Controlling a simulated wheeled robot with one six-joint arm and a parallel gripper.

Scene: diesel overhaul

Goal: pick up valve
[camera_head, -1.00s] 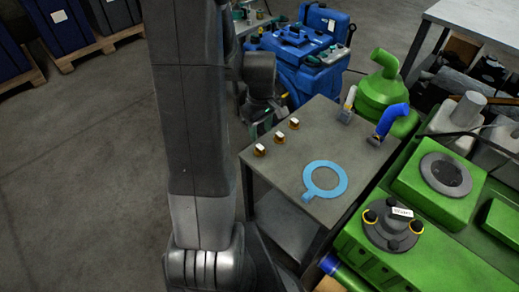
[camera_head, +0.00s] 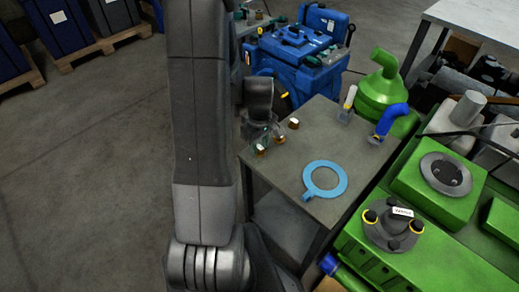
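A dark round part with yellow-ringed knobs and a white label (camera_head: 391,226) sits on the green engine at the lower right. It may be the valve, but the label is too small to read and I cannot tell. My arm runs up the left-centre of the picture. My gripper (camera_head: 266,137) hangs at the left edge of the grey table (camera_head: 290,165), by the small brass pieces with white tops (camera_head: 294,124). Its fingers are small and partly overlap these pieces, so I cannot tell whether it is open or holds anything.
On the table lie a light-blue ring (camera_head: 325,180), a blue bent pipe (camera_head: 390,121) and a white-topped handle (camera_head: 348,103). Blue cases (camera_head: 300,50) stand behind. The green engine (camera_head: 435,190) borders the table's right. Open floor lies left.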

